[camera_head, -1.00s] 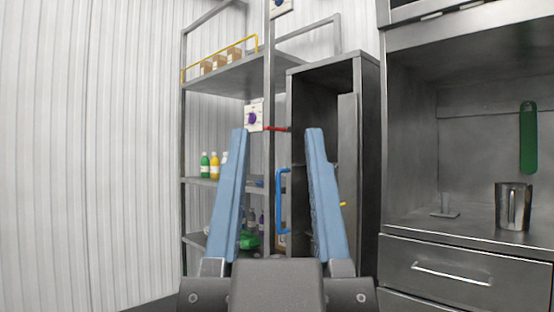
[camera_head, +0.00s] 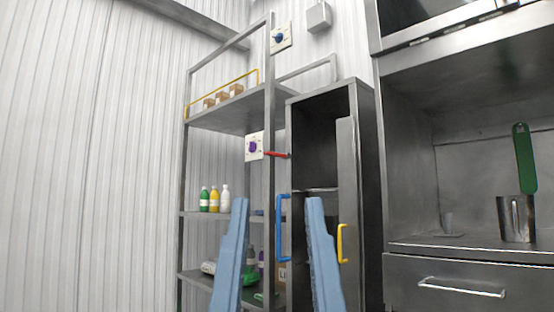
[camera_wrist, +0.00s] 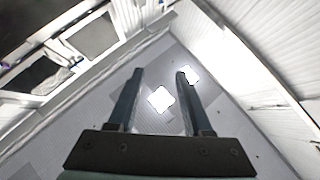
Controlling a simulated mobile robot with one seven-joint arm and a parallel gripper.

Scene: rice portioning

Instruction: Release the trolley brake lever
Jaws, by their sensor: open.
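My gripper (camera_head: 277,202) is open and empty, its two blue fingers pointing up in front of the shelf and cabinet. The fingers also show in the wrist view (camera_wrist: 159,75), with nothing between them. I cannot make out a trolley or surely identify its brake lever. A short red lever (camera_head: 277,155) sticks out to the right by the shelf post, beyond and above the fingertips. A blue upright handle (camera_head: 282,227) shows between the fingers, farther back. A yellow handle (camera_head: 342,243) is on the cabinet door, right of the right finger.
A metal shelf (camera_head: 222,114) holds small boxes and bottles (camera_head: 214,199). A plate with a purple knob (camera_head: 254,146) is beside its post. A tall open cabinet (camera_head: 365,190) stands right of it. A steel counter (camera_head: 460,244) with a metal jug (camera_head: 515,219) is at right.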

